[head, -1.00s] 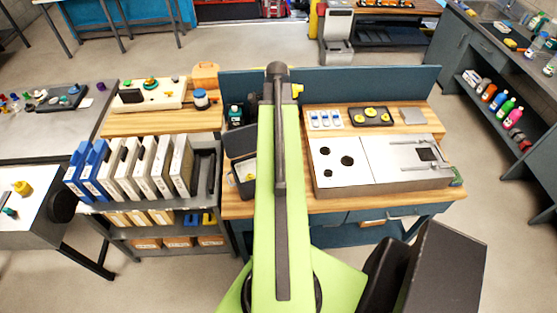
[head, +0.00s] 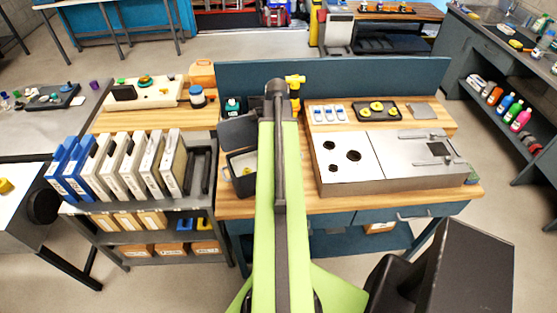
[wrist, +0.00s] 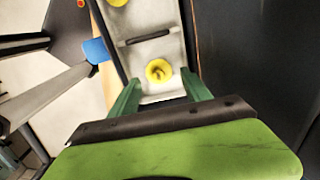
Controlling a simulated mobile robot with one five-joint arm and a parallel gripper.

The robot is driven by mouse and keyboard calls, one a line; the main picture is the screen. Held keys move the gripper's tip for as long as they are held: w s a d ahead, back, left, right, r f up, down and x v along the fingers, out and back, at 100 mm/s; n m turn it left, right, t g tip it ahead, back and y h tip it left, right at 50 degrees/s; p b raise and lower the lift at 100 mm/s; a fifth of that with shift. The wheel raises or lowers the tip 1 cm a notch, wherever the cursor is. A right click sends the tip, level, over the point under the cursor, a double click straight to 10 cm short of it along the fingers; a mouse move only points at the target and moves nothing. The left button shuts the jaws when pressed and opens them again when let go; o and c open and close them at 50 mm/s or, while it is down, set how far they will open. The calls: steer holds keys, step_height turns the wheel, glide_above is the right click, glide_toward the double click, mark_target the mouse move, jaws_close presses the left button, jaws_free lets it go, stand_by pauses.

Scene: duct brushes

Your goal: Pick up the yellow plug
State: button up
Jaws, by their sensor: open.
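In the wrist view a round yellow plug (wrist: 159,71) with a raised knob sits in a pale, narrow container (wrist: 147,22). A second yellow piece (wrist: 117,2) is cut off at the top edge, beyond a dark slot. My gripper (wrist: 160,88) is open, its two green fingers apart on either side of the plug's near end, with nothing held. I cannot tell whether they touch the container. In the head view my arm hides the gripper. A dark open case (head: 229,178) with a pale inside stands left of my arm; I cannot tell if it is this container.
A black tray (head: 392,120) with several yellow pieces lies on the wooden bench (head: 440,120). A metal panel box (head: 350,190) with dark holes stands right of my arm. A yellow fitting (head: 295,80) is at the back panel. White and blue binders (head: 120,165) stand at left.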

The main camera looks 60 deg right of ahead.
step_height(320, 180, down, 4)
steer(key=b, duration=0.3)
steer(key=shift+f, duration=0.1)
steer(key=shift+r, duration=0.2)
steer(key=c, duration=1.2)
steer(key=shift+o, duration=0.2)
steer(key=r+p, duration=0.1)
steer(key=p, duration=0.1)
steer(key=r+p, duration=0.1)
steer(key=r, duration=0.1)
steer(key=s+r+p, duration=0.1)
steer(key=r+p, duration=0.1)
steer(key=shift+r+p, duration=0.15)
steer(key=shift+p, duration=0.2)
steer(key=s+d+r+p, duration=0.2)
steer(key=s+r+p, duration=0.3)
steer(key=s, duration=0.5)
steer(key=shift+s+d+r+p, duration=0.25)
steer(key=shift+d+r+p, duration=0.05)
steer(key=shift+r+p, duration=0.05)
